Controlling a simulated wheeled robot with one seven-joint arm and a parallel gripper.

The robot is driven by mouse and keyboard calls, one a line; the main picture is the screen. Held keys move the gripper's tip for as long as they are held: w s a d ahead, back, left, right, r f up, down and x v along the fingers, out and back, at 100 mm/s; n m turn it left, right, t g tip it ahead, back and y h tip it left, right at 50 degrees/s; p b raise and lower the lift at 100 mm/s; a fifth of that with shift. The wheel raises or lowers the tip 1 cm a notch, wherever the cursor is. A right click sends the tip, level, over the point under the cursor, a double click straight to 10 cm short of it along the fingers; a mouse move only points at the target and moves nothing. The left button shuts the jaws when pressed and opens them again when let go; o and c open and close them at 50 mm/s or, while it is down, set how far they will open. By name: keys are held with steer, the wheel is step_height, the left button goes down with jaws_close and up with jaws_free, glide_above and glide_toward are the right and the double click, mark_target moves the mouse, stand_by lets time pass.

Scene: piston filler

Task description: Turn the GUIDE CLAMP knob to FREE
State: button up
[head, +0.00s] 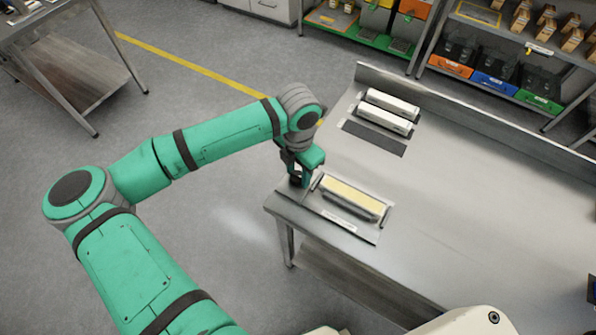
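My gripper (297,179) points down at the near left corner of the steel table (470,225), at the left end of a flat plate. Its fingertips are small and dark here, so I cannot tell whether they are open or shut. The GUIDE CLAMP knob cannot be made out; it may be hidden by my gripper. A long cream-topped block (352,196) in a metal holder lies just right of my gripper. A pale label strip (339,221) lies in front of it, too small to read.
Two white bar-shaped pieces (384,120) lie farther back on the table, beside a dark strip (374,139). The table's middle and right are clear. A raised lip (480,118) runs along its back edge. Shelves with coloured bins (495,83) stand behind.

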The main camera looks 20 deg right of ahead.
steer(key=c, duration=0.8)
steer(key=shift+n, duration=0.3)
steer(key=n, duration=0.8)
steer(key=shift+w+a+n, duration=0.1)
steer(key=shift+w+n, duration=0.05)
steer(key=shift+n, duration=0.25)
steer(key=n, duration=0.4)
steer(key=shift+a+n, duration=0.1)
steer(key=shift+n, duration=2.2)
steer(key=shift+a, duration=0.1)
